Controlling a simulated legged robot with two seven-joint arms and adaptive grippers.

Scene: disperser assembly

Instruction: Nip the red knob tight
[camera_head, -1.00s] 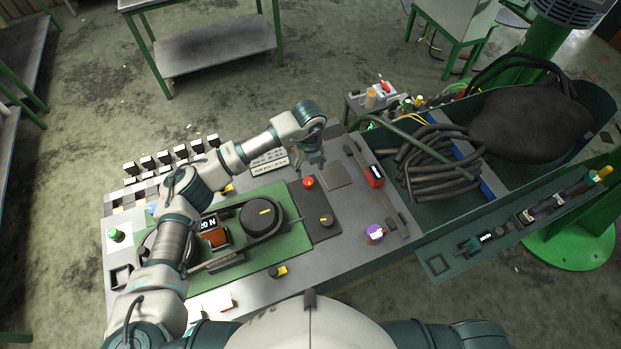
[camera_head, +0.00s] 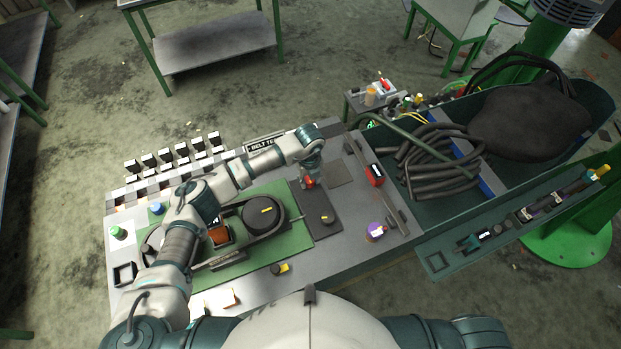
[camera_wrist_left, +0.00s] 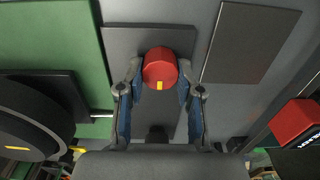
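The red knob (camera_wrist_left: 160,68), round with a yellow mark on its rim, stands on a dark grey plate (camera_head: 323,222). In the head view the knob (camera_head: 310,183) is partly covered by my left gripper (camera_head: 309,174), which points down at it. In the left wrist view the fingers of my left gripper (camera_wrist_left: 160,75) lie on both sides of the knob. They are apart, with what look like narrow gaps to the knob, so it does not look gripped. My right gripper is not in view.
A black knob (camera_head: 327,219) sits on the same plate. To the left are a green board (camera_head: 290,240) and a large black wheel (camera_head: 262,214). A red-and-black block (camera_head: 375,175) and a purple-topped part (camera_head: 375,231) stand to the right. A bin with black hoses (camera_head: 430,160) lies beyond.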

